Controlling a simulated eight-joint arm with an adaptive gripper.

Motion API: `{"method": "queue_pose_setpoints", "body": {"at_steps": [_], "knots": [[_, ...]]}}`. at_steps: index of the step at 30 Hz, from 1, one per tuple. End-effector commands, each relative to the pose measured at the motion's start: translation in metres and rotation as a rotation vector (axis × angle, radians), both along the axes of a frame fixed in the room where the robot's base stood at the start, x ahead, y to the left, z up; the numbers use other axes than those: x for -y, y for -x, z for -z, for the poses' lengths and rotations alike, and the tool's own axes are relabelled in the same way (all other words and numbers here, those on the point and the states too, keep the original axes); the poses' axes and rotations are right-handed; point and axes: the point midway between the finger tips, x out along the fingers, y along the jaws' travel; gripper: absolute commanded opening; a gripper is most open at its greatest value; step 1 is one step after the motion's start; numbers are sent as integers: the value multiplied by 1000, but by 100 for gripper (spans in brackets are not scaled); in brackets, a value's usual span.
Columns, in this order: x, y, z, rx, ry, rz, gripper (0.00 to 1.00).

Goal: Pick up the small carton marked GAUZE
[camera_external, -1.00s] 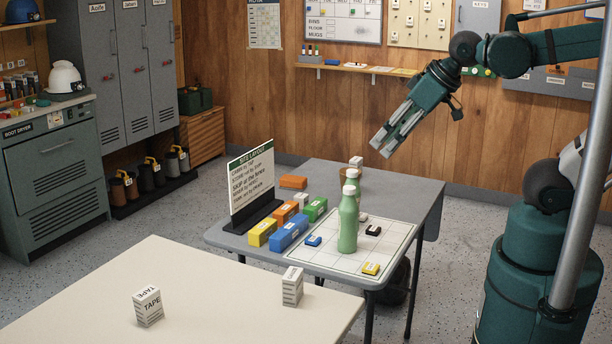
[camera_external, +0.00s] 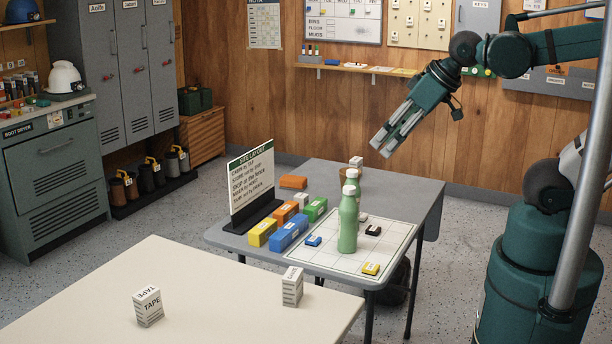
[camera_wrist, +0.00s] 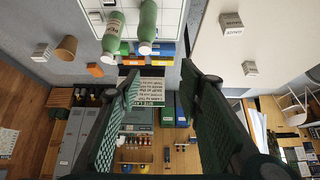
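A small white carton (camera_external: 292,286) stands upright on the cream table near its right edge; its top label is too small to read here. It appears to be the carton (camera_wrist: 231,24) in the wrist view, where its upside-down lettering looks like GAUZE. A second carton (camera_external: 148,306), marked TAPE, stands farther left on that table; it also shows in the wrist view (camera_wrist: 249,68). A third carton (camera_external: 356,162) stands at the grey table's back, its label unreadable.
The grey table (camera_external: 414,186) holds two green bottles (camera_external: 348,222), several coloured boxes (camera_external: 288,232), a site layout sign (camera_external: 252,184) and a white grid sheet (camera_external: 330,266). The cream table (camera_external: 220,290) is mostly clear. A gap separates the tables.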

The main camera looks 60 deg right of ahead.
Motion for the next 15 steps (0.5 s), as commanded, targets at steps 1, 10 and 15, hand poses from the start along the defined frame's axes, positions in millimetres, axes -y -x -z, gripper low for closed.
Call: {"method": "queue_pose_setpoints", "body": {"at_steps": [1,10,15], "knots": [[0,0,0,0,0,0,39],[0,0,0,0,1,-1,39],[-3,-3,0,-8,10,-21,39]]}}
